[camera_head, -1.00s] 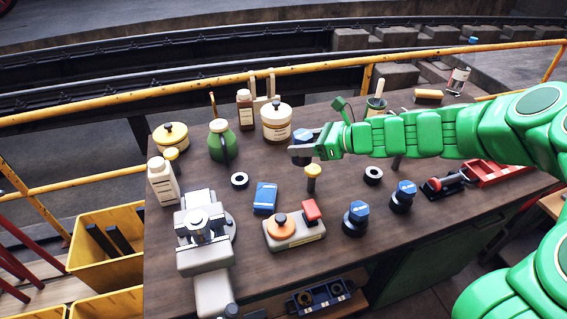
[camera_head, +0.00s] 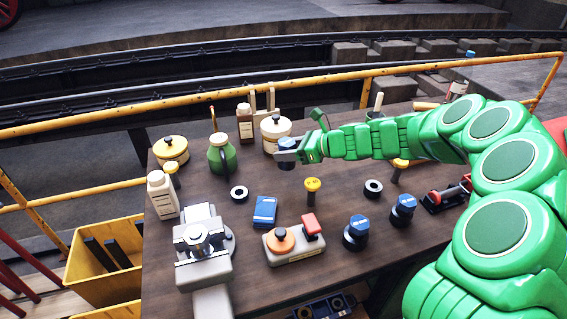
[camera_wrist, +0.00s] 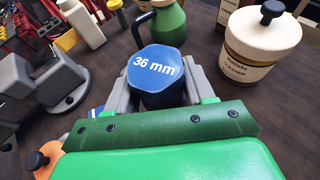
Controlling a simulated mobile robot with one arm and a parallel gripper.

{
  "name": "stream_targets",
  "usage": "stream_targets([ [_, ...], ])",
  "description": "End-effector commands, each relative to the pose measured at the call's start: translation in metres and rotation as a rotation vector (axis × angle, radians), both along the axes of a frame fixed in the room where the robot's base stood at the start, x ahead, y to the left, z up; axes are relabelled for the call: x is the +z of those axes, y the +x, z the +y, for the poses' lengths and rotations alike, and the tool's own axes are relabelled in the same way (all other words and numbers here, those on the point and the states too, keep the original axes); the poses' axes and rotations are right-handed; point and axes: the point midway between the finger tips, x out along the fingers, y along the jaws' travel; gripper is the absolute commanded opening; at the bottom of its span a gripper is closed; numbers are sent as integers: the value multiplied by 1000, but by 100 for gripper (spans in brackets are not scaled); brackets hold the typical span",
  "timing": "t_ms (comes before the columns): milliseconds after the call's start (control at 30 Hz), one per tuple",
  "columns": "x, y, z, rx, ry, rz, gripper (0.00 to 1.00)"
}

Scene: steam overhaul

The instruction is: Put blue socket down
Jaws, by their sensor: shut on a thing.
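The blue socket, with a blue top marked "36 mm" in the wrist view (camera_wrist: 157,68), is upright between the fingers of my gripper (camera_head: 288,152). In the head view its blue top (camera_head: 287,143) shows over the back part of the workbench, in front of the cream cleaner tin. My gripper is shut on it, with a grey finger on each side. The socket's lower end is mostly hidden, so I cannot tell whether it touches the bench. Two other blue-topped sockets (camera_head: 357,229) (camera_head: 403,206) stand at the front right of the bench.
The cream tin (camera_head: 276,132) and green jug (camera_head: 220,155) stand close to my gripper. A black ring (camera_head: 239,193), blue box (camera_head: 265,211), yellow-topped tool (camera_head: 312,187) and second ring (camera_head: 373,187) lie nearer the front. Bare wood lies between the jug and the yellow-topped tool.

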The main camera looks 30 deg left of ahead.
Motion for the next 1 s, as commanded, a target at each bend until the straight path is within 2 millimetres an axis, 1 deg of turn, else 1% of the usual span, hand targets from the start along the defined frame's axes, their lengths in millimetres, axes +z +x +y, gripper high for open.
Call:
stream_targets([
  [100, -13, 8, 7, 2, -1, 4, 0],
  [433, -44, 28, 22, -1, -2, 3, 0],
  [600, -53, 36, 27, -2, -1, 0, 0],
  [867, -58, 39, 30, -1, 0, 0, 0],
  [933, -62, 40, 32, 1, 0, 1, 0],
  [1000, -72, 40, 32, 1, 0, 4, 0],
])
